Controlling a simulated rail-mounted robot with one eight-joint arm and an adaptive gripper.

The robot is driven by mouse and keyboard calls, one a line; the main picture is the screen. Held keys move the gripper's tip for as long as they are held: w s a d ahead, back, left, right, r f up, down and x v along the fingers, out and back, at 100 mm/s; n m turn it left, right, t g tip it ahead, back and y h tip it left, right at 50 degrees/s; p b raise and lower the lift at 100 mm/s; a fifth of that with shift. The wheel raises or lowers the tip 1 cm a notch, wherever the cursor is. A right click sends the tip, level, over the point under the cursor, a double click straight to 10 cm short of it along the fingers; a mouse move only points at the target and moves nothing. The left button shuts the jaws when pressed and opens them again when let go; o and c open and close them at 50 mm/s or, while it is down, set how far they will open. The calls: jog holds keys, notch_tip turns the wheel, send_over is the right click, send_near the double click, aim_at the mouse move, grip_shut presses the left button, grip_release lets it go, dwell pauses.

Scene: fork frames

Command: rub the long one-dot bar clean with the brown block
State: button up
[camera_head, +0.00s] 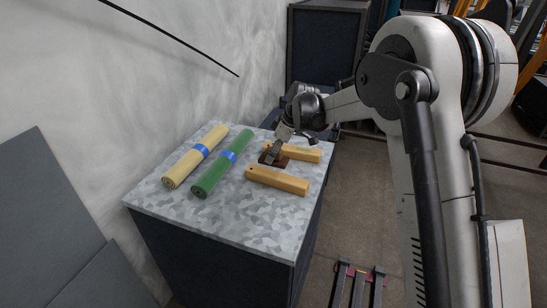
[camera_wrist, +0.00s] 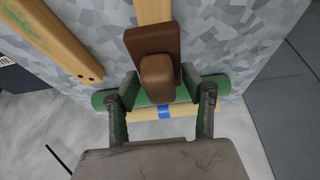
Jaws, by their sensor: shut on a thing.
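The brown block (camera_head: 273,158) has a raised grip, and my gripper (camera_head: 275,150) is shut on it. It also shows in the wrist view (camera_wrist: 152,42), between the fingers. A pale wooden bar (camera_head: 278,180) lies nearer the table's front, with one dark dot showing at its left end. In the wrist view, the block covers part of a wooden bar (camera_wrist: 153,10); I cannot tell whether they touch. A second wooden bar (camera_head: 304,153) lies farther back, partly hidden by the block and gripper. A bar at the left of the wrist view (camera_wrist: 55,40) shows two dots near its end.
A green roll (camera_head: 208,180) and a yellow roll (camera_head: 180,172), each with a blue band, lie left of the bars. The grey-patterned tabletop (camera_head: 240,225) is clear in front. A pale wall (camera_head: 110,90) stands close behind the rolls.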

jog(key=shift+r+p, duration=0.35)
jog(key=shift+r, duration=0.85)
